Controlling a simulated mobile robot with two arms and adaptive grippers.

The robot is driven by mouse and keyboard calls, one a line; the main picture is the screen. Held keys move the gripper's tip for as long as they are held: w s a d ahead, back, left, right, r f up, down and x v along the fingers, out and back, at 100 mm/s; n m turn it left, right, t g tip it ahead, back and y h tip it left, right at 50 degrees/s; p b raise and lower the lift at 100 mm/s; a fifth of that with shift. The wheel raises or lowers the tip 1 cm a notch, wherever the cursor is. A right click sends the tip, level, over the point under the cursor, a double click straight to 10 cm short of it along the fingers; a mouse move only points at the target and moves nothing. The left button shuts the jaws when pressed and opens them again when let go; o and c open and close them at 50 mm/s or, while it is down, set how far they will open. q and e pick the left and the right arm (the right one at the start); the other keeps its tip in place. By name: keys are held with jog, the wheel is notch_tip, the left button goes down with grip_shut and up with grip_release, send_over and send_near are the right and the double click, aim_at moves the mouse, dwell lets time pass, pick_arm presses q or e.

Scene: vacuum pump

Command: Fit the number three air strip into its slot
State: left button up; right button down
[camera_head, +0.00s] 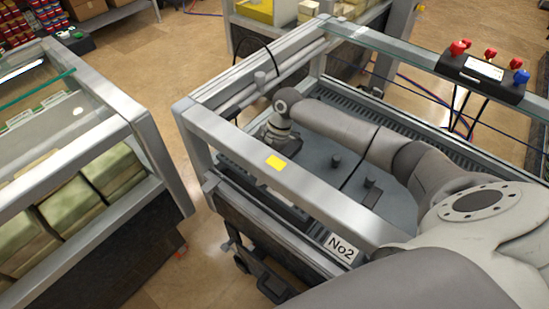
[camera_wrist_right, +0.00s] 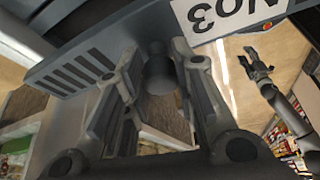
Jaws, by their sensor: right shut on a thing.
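The number three air strip (camera_wrist_right: 110,62) is a flat blue-grey piece with several dark slots and a "No3" label (camera_wrist_right: 235,14), upside down in the right wrist view. A dark round knob (camera_wrist_right: 158,72) stands out from it. My right gripper (camera_wrist_right: 160,78) is shut on this knob, one finger on each side. In the head view my right wrist (camera_head: 278,130) points down inside the bench frame; the rail hides the fingertips, strip and slot.
The metal bench frame (camera_head: 230,140) surrounds the right wrist. A blue-grey plate (camera_head: 315,175) with dark knobs lies inside, and a "No2" label (camera_head: 341,250) shows near the front rail. A control box (camera_head: 483,72) sits on the far rail. Another bench (camera_head: 140,115) stands left across a floor gap.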

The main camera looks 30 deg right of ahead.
dwell(0.4)
jog(key=shift+r+p, duration=0.1)
jog(key=shift+p, duration=0.2)
jog(key=shift+f+b, duration=1.8)
jog(key=shift+f, duration=1.2)
jog(key=shift+p, duration=0.55)
jog(key=shift+f+b, duration=0.9)
jog(key=shift+f, duration=0.45)
jog(key=shift+r, duration=0.15)
